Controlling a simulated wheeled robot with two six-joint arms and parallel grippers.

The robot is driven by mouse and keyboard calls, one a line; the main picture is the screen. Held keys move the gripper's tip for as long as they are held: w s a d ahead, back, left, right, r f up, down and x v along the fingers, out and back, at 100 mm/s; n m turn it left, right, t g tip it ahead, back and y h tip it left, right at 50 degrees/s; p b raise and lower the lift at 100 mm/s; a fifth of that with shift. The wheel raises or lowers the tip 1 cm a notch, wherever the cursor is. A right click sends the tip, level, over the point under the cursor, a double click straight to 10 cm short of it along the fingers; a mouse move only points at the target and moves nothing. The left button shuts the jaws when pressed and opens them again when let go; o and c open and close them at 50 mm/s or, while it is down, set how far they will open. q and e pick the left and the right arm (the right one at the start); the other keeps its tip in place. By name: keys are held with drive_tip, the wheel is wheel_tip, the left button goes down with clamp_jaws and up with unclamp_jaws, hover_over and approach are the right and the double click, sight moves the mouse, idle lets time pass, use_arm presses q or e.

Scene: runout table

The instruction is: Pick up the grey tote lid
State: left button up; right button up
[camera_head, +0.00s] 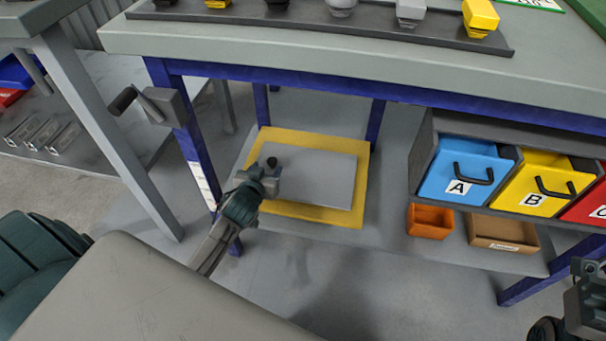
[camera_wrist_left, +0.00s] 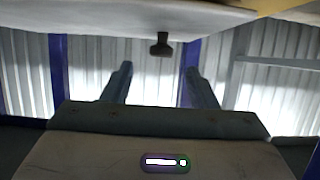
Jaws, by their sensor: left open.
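The grey tote lid (camera_head: 318,180) is a flat panel on a yellow board (camera_head: 335,216) on the lower shelf under the table. My left gripper (camera_head: 268,178) is at the lid's left part in the head view and covers some of it. In the left wrist view, a pale surface (camera_wrist_left: 90,16), likely the lid, spans the top, with a dark knob (camera_wrist_left: 160,44) standing out from it. The left gripper (camera_wrist_left: 158,76) is open there, its fingers on either side of the knob's line, with nothing seen between them. My right gripper (camera_head: 583,305) is cut off at the lower right.
A blue table leg (camera_head: 197,160) stands left of my left arm. The tabletop (camera_head: 330,55) overhangs the shelf. Blue bin A (camera_head: 455,170), yellow bin B (camera_head: 535,180), an orange bin (camera_head: 430,221) and a brown box (camera_head: 500,234) are to the right.

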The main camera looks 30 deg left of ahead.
sight(272, 161)
use_arm(q)
drive_tip(key=b+x, duration=0.1)
drive_tip(key=x, duration=0.3)
drive_tip(key=shift+w+a+f, duration=0.15)
drive_tip(key=shift+f, duration=0.05)
clamp_jaws()
drive_tip(key=shift+r, duration=0.1)
